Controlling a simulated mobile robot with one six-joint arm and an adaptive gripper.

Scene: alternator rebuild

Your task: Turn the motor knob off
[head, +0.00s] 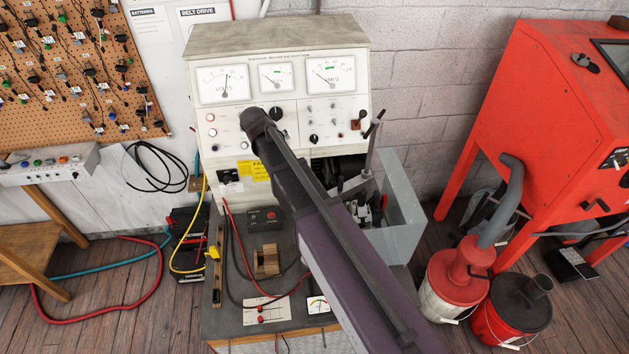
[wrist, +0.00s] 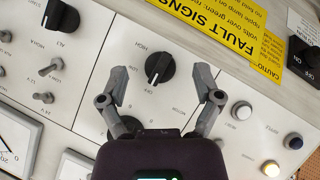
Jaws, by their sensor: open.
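A black knob (wrist: 158,68) sits on the white panel in the wrist view, with small lettering around it that includes HIGH and OFF. My gripper (wrist: 161,73) is open, with one finger to each side of the knob and no visible contact. In the head view, my arm reaches the front of the test bench (head: 275,38), and its end hides this knob.
Another black knob (wrist: 60,17) and toggle switches are at upper left in the wrist view. A grey metal guard (head: 400,205) stands right of my arm.

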